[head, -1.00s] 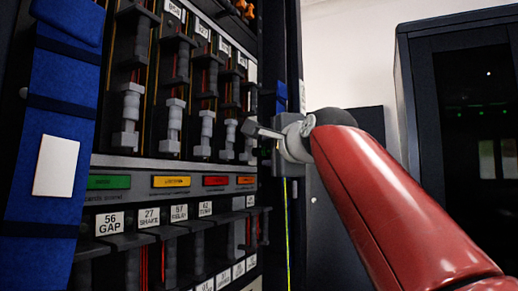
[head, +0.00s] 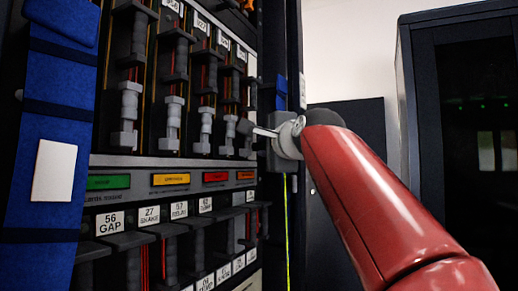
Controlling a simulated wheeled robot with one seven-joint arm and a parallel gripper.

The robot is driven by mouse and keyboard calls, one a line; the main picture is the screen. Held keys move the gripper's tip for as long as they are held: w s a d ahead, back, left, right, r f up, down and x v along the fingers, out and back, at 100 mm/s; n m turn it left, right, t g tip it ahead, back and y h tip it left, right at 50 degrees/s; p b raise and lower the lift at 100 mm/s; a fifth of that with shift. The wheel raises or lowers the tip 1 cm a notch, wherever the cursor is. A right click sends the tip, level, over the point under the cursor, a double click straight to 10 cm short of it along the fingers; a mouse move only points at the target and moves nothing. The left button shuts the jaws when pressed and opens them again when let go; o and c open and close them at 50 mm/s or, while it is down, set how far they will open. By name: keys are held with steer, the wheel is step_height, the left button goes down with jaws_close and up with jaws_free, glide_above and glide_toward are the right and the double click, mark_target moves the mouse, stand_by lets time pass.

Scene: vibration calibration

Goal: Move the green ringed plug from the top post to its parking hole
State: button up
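My gripper (head: 246,128) is at the right end of the upper row of the rack (head: 120,161), close to the last grey plug-like parts there. It is seen edge-on and small, so I cannot tell whether its fingers are open or shut, or whether they touch anything. No green ringed plug can be made out; the top post and parking hole cannot be identified either. Grey stepped parts (head: 173,125) stand upright in the upper slots, with no green ring visible on them.
Green (head: 108,182), yellow (head: 171,179) and red (head: 215,177) labels run along the middle strip. Numbered lower slots (head: 109,222) sit below. A blue strap panel (head: 58,110) hangs at the left. A dark cabinet (head: 460,130) stands at the right.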

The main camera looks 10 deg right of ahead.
jaws_close()
steer(key=shift+s+d, duration=0.5)
steer(key=shift+d, duration=0.2)
stand_by(0.9)
steer(key=shift+s+d, duration=1)
steer(key=shift+d, duration=0.3)
steer(key=shift+f+b, duration=0.1)
steer(key=shift+b, duration=0.2)
